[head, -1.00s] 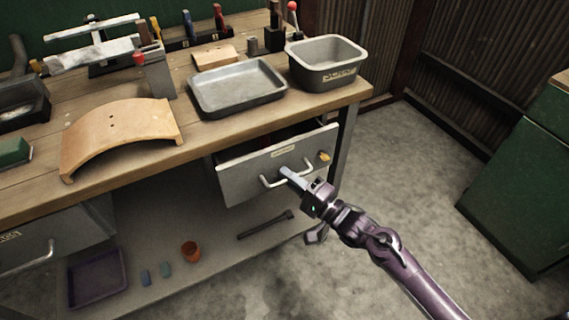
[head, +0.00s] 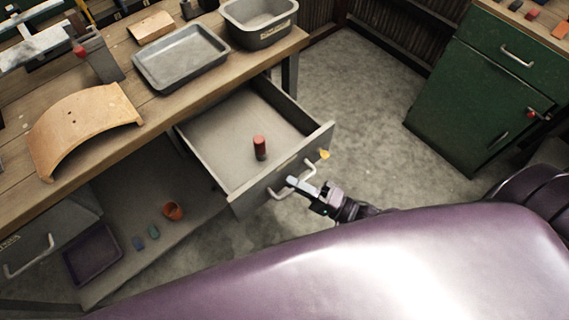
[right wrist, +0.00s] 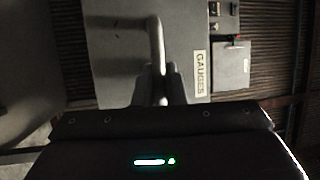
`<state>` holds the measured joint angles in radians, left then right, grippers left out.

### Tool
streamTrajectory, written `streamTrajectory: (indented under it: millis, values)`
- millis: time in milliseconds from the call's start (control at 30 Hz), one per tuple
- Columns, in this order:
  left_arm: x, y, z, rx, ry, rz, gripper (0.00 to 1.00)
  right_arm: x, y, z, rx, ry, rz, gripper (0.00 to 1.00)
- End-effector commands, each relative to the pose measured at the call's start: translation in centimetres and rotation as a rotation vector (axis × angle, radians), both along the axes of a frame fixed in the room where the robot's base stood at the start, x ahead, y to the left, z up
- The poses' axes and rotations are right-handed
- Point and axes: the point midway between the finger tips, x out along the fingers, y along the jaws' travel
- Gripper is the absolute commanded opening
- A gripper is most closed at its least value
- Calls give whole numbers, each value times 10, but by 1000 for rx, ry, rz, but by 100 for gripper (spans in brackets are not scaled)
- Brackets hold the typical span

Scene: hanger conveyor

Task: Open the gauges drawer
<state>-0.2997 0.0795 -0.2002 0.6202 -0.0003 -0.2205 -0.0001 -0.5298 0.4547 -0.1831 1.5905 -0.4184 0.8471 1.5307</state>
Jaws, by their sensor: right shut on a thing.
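The gauges drawer (head: 233,177) is a grey metal drawer pulled well out from under the workbench in the head view. A red-topped cylinder (head: 260,148) stands upright inside it. In the right wrist view its front (right wrist: 120,60) bears a GAUGES label (right wrist: 201,73). My right gripper (head: 291,182) is shut on the drawer's pale bar handle (head: 308,170); the fingers close around the handle (right wrist: 157,45) in the right wrist view too. My left gripper is not in view.
The wooden workbench (head: 165,108) holds a grey tray (head: 181,54), a deep grey bin (head: 262,22) and a curved wooden piece (head: 75,125). A green cabinet (head: 470,90) stands at right. Concrete floor (head: 350,100) is free between them.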

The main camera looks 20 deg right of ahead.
Motion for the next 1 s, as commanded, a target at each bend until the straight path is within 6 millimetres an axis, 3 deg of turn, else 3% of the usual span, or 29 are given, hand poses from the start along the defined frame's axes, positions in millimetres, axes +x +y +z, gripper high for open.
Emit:
streamTrajectory:
  millis: [200,567,600,767,1000]
  values:
    - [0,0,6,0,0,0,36,-12,-4,0,0,1,1,0]
    - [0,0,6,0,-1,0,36,-14,-5,-1,0,0,1,0]
    - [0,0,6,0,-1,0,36,-14,-5,-1,0,0,1,12]
    - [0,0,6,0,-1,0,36,-13,-5,0,0,0,1,32]
    - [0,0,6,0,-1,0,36,-13,-5,0,0,0,0,32]
